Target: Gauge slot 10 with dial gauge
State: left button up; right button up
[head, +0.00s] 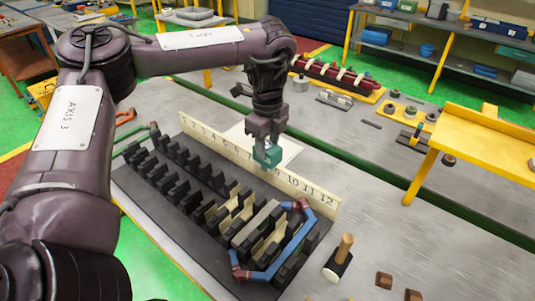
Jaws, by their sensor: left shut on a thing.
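My left gripper (267,143) is shut on a small teal body, which I take to be the dial gauge (268,156). It holds the gauge above the far edge of the slotted black stator block (135,195), in front of the numbered strip (222,146) near the 8 and 9. The gauge's face and tip cannot be made out. The number 10 shows on the strip just right of the gauge. Slot 10 lies toward the block's right end, and I cannot tell its exact opening. My right gripper is out of view.
A blue coil with red-brown corners (303,229) lies over the block's right end, beside a grey bar (254,223) and cream liners. A yellow shelf (485,137) stands at right.

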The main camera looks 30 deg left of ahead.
aim_at(268, 146)
pick_arm(q)
jog(key=shift+r+p, duration=1.45)
jog(key=shift+r, duration=1.25)
